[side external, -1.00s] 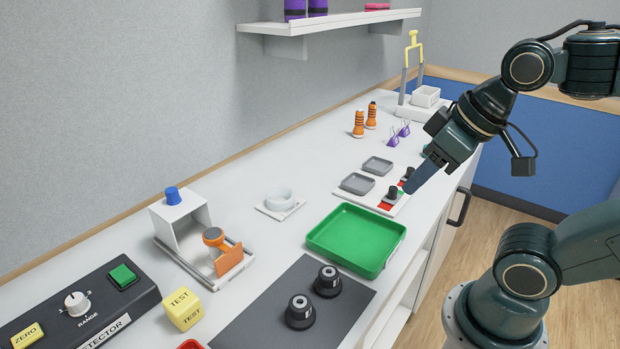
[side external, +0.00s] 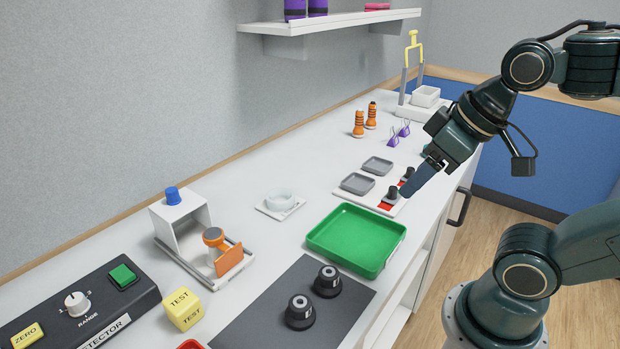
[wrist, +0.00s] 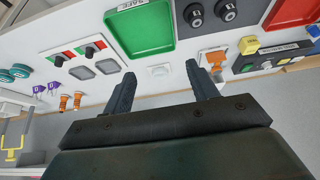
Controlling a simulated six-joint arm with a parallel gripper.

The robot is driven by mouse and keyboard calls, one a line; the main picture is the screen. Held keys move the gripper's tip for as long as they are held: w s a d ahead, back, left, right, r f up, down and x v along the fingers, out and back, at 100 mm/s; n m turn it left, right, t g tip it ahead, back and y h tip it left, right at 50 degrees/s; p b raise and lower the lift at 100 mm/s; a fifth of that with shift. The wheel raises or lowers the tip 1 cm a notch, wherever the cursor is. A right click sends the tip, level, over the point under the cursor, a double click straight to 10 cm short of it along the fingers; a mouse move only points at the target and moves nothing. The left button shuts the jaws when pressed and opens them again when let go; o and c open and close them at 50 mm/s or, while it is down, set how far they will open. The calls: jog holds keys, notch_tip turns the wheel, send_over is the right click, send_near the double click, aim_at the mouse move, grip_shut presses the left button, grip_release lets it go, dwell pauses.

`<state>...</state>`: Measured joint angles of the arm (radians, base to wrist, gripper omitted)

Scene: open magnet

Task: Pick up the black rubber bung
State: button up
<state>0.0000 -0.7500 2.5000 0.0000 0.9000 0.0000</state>
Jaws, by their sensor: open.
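Two small black pieces, one nearer (side external: 392,193) and one farther (side external: 408,173), stand on a white board with red and green patches. They look like stubby stoppers or knobs; I cannot tell for sure which is the rubber bung. In the wrist view they show at the left, one (wrist: 59,61) beside the other (wrist: 90,49).
Two grey trays (side external: 358,184) lie beside the pieces. A green tray (side external: 352,238) is nearer the side camera. Two black ringed knobs (side external: 327,281) stand on a dark mat (side external: 262,316). A shelf (side external: 330,20) overhangs the back.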

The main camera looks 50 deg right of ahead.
jog(key=w+a+f+m+g, duration=0.2)
jog(key=w+a+m, duration=0.3)
jog(key=a+m, duration=0.4)
jog(key=w+a+f+m+g, duration=0.3)
jog(key=w+a+f+m, duration=0.1)
jog(key=a+m, duration=0.4)
jog(key=shift+w+a+f+m+g, duration=0.15)
jog(key=shift+w+a+m+g, duration=0.15)
jog(key=shift+w+a+m, duration=0.15)
send_over(302, 303)
notch_tip(302, 303, down, 8)
jog(key=shift+f, duration=0.3)
dwell(0.4)
